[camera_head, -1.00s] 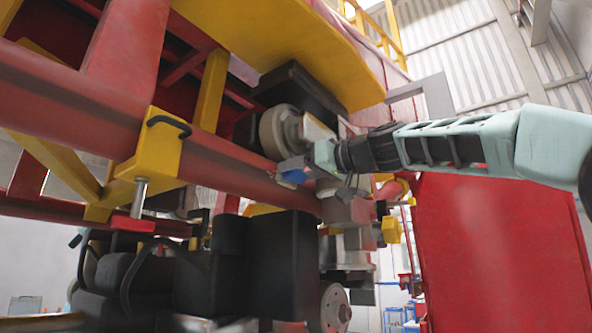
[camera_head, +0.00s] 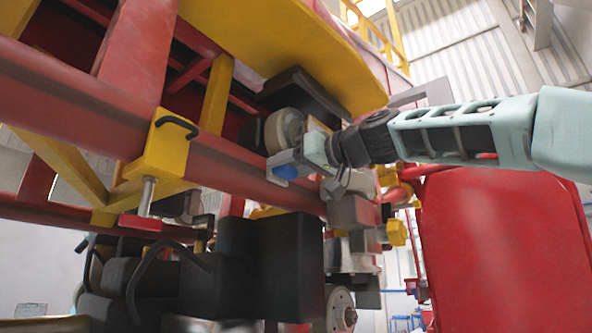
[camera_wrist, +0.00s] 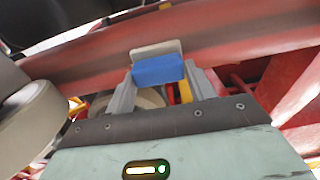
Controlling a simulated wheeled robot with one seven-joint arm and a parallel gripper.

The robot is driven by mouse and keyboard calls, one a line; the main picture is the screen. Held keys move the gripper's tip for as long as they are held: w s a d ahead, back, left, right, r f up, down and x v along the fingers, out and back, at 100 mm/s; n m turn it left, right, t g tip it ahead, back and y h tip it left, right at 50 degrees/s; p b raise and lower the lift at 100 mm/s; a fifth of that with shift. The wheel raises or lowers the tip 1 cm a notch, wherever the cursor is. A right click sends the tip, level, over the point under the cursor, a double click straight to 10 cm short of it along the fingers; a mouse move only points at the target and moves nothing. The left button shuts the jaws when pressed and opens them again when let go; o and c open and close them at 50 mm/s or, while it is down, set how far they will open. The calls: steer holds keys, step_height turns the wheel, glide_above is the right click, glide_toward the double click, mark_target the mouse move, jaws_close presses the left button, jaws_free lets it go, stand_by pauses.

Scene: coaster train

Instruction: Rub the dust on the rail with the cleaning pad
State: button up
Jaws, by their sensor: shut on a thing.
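The red rail (camera_head: 225,160) is a thick tube that runs diagonally across the head view, under the car's frame. It also crosses the upper part of the wrist view (camera_wrist: 235,48). My gripper (camera_head: 298,158) is at the right part of the rail, shut on the cleaning pad (camera_head: 285,172). The pad shows in the wrist view as a blue block (camera_wrist: 157,70) with a pale grey plate at its far edge, between the two fingers. The pad overlaps the rail in both views; I cannot tell whether it touches. I cannot clearly make out dust on the rail.
A yellow clamp (camera_head: 163,150) with a screw grips the rail to the left. A pale wheel (camera_head: 285,130) sits just above my gripper, and shows large at left in the wrist view (camera_wrist: 35,120). Black boxes (camera_head: 275,265) hang below; a red panel (camera_head: 500,250) stands right.

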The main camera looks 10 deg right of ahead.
steer(key=shift+s+a, duration=0.65)
steer(key=shift+d, duration=0.1)
steer(key=shift+b+v, duration=2)
steer(key=shift+v, duration=0.95)
steer(key=shift+d, duration=0.1)
steer(key=b+v, duration=0.2)
steer(key=v, duration=0.1)
steer(key=shift+r, duration=0.1)
